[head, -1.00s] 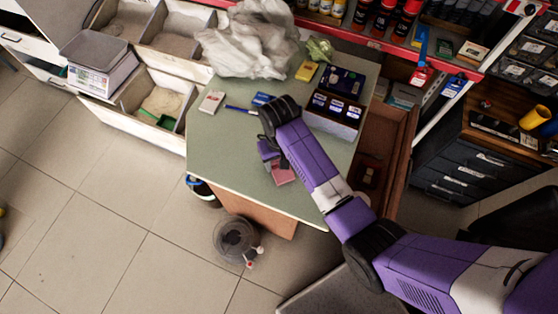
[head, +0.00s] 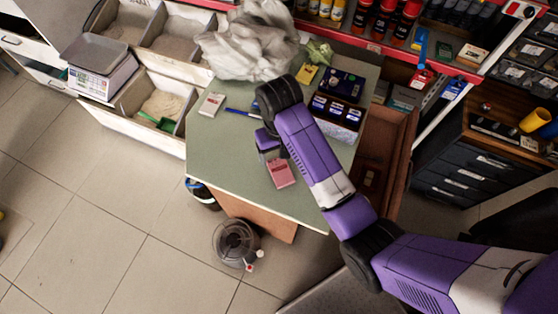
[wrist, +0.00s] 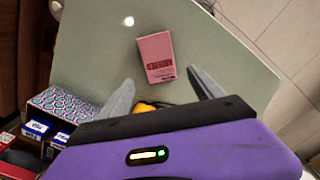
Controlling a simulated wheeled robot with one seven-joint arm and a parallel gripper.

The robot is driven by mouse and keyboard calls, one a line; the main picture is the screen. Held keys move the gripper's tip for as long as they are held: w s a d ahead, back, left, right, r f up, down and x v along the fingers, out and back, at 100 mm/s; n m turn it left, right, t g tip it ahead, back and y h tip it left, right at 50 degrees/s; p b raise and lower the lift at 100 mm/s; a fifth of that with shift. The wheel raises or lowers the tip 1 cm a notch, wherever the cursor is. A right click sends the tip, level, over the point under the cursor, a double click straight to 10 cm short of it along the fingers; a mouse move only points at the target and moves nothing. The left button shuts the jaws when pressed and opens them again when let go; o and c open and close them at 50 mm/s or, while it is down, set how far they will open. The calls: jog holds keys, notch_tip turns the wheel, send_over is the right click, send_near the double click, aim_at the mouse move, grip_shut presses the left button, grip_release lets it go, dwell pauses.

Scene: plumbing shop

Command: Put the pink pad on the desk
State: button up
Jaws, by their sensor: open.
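The pink pad (head: 281,173) lies flat on the green desk top (head: 222,158), near its front edge. In the wrist view the pink pad (wrist: 156,57) lies beyond the fingertips, with bare desk around it. My gripper (wrist: 163,88) is open, with nothing between its fingers. In the head view my gripper is just behind the pad and partly hidden by my own arm. The pad is apart from the fingers.
A box with dark compartments (head: 335,112) stands at the desk's right side. A crumpled plastic bag (head: 245,45), a pen (head: 241,112) and a small pale box (head: 212,104) are farther back. The desk's front left is clear.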

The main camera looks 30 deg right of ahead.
notch_tip(320, 180, up, 5)
jog(key=shift+r+p, duration=0.1)
jog(key=shift+p, duration=0.6)
